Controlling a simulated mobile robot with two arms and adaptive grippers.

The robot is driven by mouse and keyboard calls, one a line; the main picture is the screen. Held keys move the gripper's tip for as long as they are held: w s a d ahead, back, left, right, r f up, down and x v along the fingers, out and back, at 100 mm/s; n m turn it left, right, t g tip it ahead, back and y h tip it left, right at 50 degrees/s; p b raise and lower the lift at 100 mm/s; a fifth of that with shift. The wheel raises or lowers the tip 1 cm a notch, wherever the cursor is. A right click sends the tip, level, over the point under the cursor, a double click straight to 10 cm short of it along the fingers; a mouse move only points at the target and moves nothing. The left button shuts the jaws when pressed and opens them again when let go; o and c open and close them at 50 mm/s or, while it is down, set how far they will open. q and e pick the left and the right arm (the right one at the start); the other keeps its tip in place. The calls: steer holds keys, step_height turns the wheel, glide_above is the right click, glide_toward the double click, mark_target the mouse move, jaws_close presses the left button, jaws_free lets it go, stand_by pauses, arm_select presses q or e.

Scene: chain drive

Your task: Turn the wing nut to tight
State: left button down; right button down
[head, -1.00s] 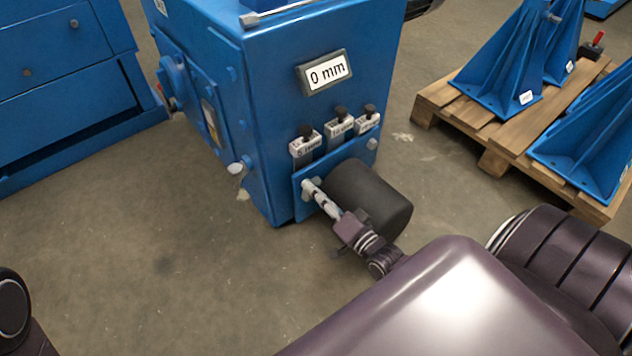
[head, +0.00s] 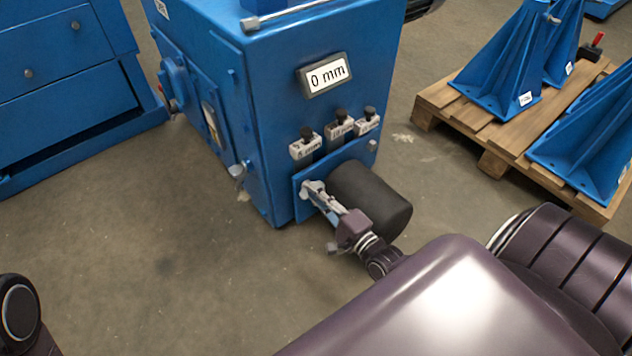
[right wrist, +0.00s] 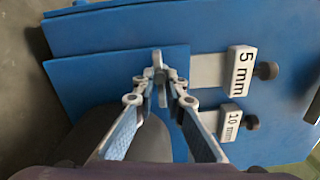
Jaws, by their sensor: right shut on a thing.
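The light grey wing nut (head: 307,186) sits at the left end of the blue plate (head: 300,207) low on the blue machine's front. In the right wrist view the wing nut (right wrist: 158,66) stands between my fingertips, with a wing pointing towards me. My right gripper (head: 318,192) reaches it from the front, and its fingers (right wrist: 160,92) are shut on it. The fingertips hide part of the nut. Only a dark part of my left arm shows at the lower left of the head view; its gripper is out of view.
A dark cylinder (head: 372,200) sticks out of the plate right beside my right gripper. Gauge blocks, including one marked 5 mm (head: 306,147), hang above it. A display (head: 325,75) reads 0 mm. A pallet (head: 490,128) with blue brackets stands at right. Floor at left is clear.

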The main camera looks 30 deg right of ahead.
steer(key=shift+d, duration=0.15)
stand_by(0.3)
steer(key=c, duration=2)
jaws_free()
steer(key=shift+o, duration=0.2)
steer(key=s, duration=1.2)
steer(key=shift+d, duration=0.4)
